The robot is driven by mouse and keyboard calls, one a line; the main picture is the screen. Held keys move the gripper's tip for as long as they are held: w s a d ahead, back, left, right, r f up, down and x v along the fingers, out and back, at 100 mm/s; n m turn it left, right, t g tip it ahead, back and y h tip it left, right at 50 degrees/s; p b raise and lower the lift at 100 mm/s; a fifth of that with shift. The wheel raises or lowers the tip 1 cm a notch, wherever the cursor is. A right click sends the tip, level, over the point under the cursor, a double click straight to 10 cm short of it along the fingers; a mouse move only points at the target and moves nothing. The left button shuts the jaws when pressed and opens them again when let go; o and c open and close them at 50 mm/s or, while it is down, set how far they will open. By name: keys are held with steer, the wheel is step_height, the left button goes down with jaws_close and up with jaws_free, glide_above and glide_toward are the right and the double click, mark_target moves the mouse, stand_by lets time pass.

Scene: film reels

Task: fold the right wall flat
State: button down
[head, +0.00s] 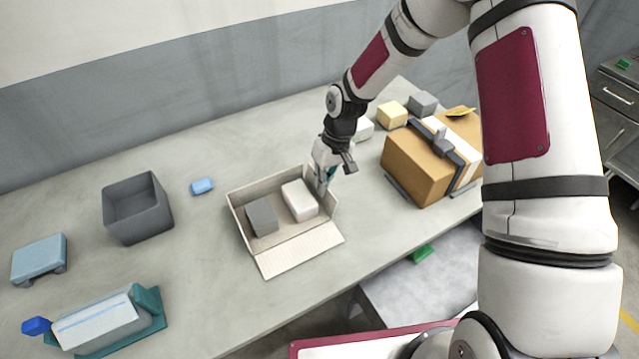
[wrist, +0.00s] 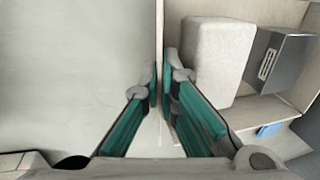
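An open cardboard box (head: 237,218) stands on the table with its front wall (head: 300,250) folded down flat, outward. Its right wall (head: 330,207) stands upright; its top edge (wrist: 160,40) shows as a thin strip in the wrist view. My gripper (head: 323,186) points down at this wall. In the wrist view my gripper (wrist: 161,84) has one finger on each side of the wall, both teal pads closed against it. Inside the box are a white block (head: 299,201), close to the right wall, and a grey block (head: 262,217).
A strapped brown carton (head: 415,166) stands right of the box, with bare table between. Small blocks, including a yellow one (head: 391,115), lie behind. A grey bin (head: 136,208) and a blue block (head: 202,186) are to the left.

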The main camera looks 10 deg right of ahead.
mark_target(319, 199)
steer(key=d+y+b, duration=0.1)
steer(key=w+d+f+g+y+b, duration=0.1)
steer(key=y, duration=0.1)
steer(key=shift+w+d+f+g+y+b, duration=0.1)
steer(key=shift+d+f+g+y+b, duration=0.1)
steer(key=shift+g+y+b, duration=0.35)
steer(key=shift+d+f+g+y+b, duration=0.15)
steer(key=shift+d+g+y+b, duration=0.1)
steer(key=shift+y+b, duration=0.6)
steer(key=c, duration=2.1)
jaws_free()
steer(key=v, duration=1.2)
steer(key=shift+d+f, duration=0.15)
steer(key=shift+d, duration=0.05)
